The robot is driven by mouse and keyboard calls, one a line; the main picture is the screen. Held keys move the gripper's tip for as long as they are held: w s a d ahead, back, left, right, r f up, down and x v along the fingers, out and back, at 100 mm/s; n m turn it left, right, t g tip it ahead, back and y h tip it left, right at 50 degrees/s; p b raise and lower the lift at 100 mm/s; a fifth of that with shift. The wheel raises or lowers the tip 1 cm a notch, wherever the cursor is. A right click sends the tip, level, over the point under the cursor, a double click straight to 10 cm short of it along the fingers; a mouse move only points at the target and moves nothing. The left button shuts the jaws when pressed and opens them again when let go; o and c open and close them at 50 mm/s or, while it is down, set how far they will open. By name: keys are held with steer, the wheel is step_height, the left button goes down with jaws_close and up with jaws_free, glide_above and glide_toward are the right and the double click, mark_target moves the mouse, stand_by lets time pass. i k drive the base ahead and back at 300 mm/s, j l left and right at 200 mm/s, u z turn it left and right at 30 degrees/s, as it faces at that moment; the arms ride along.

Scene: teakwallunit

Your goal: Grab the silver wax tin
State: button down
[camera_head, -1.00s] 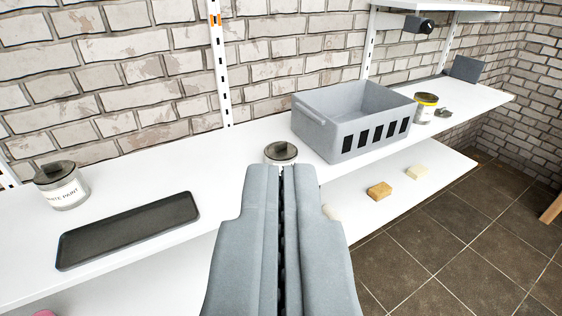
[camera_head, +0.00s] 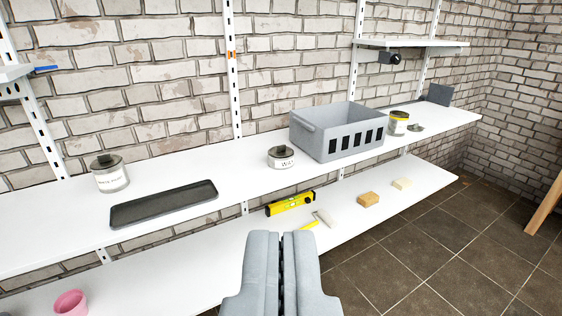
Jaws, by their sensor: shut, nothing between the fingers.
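The silver wax tin (camera_head: 281,162) stands upright on the white upper shelf, left of the grey crate. It has a dark lid and a label that seems to read "WAX". My gripper (camera_head: 282,236) is shut and empty, with its fingers together. In the picture it is below the tin, in front of the shelves and apart from the tin. The tin is fully in view.
A grey crate (camera_head: 345,145) stands close right of the tin. A paint tin (camera_head: 111,178) and a dark tray (camera_head: 160,207) are left on the upper shelf (camera_head: 235,180). The lower shelf holds a yellow level (camera_head: 291,204), a roller, blocks (camera_head: 369,200) and a pink pot (camera_head: 70,304).

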mark_target(276, 163)
steer(key=i+l+u, duration=0.2)
steer(key=i+l, duration=0.2)
steer(key=i, duration=0.2)
steer(key=i+l+u, duration=0.2)
steer(key=i+l, duration=0.3)
steer(key=i, duration=0.1)
